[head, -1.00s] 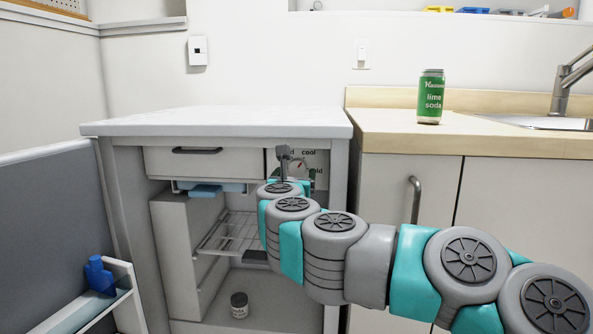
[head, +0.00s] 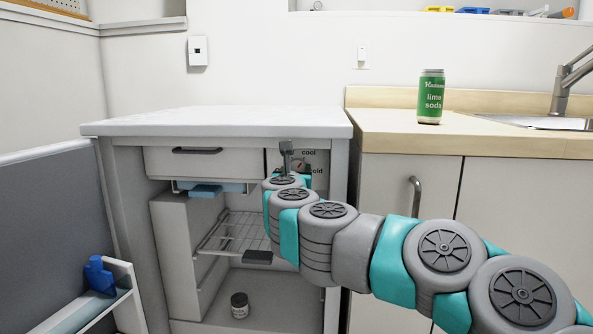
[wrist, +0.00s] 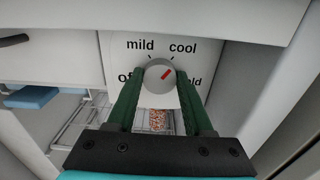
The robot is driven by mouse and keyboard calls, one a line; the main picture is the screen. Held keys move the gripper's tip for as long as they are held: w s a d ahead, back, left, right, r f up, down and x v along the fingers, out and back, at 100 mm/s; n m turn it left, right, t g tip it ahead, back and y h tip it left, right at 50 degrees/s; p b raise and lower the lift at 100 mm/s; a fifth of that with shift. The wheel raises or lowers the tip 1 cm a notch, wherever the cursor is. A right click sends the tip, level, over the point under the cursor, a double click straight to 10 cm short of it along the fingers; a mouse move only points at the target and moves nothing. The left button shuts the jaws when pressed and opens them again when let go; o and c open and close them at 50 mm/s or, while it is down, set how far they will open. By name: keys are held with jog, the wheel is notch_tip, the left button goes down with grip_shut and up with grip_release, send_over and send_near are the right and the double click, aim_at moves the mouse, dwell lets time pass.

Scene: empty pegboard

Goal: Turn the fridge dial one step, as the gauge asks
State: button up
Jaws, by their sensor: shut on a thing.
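The fridge dial (wrist: 153,76) is a round grey knob with a red mark, on a white panel (wrist: 120,55) lettered "mild" and "cool", with "off" and "cold" partly covered. The red mark points up and right, between "cool" and "cold"; its exact step is hard to tell. My gripper (wrist: 160,74) is shut on the dial, one green finger at each side. In the head view the panel (head: 309,160) shows at the fridge's upper right, and my arm hides the dial. I cannot make out a gauge reading.
The open fridge (head: 168,240) holds a wire shelf (head: 228,236), a blue item (head: 204,191) and a small jar (head: 239,305). Its door (head: 45,225) stands open at left. A lime soda can (head: 431,97) stands on the counter (head: 385,133) at right.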

grip_shut()
jog(key=shift+r+n+p, duration=0.15)
jog(key=shift+n+p, duration=0.7)
jog(key=shift+n, duration=0.25)
jog(key=n+p, duration=0.3)
jog(key=n, duration=0.1)
jog(key=n+p, duration=0.3)
jog(key=n, duration=0.2)
jog(key=shift+a+n+p, duration=0.1)
jog(key=shift+n+p, duration=0.45)
jog(key=shift+n, duration=0.55)
jog(key=shift+f+n, duration=0.2)
jog(key=shift+n, duration=0.1)
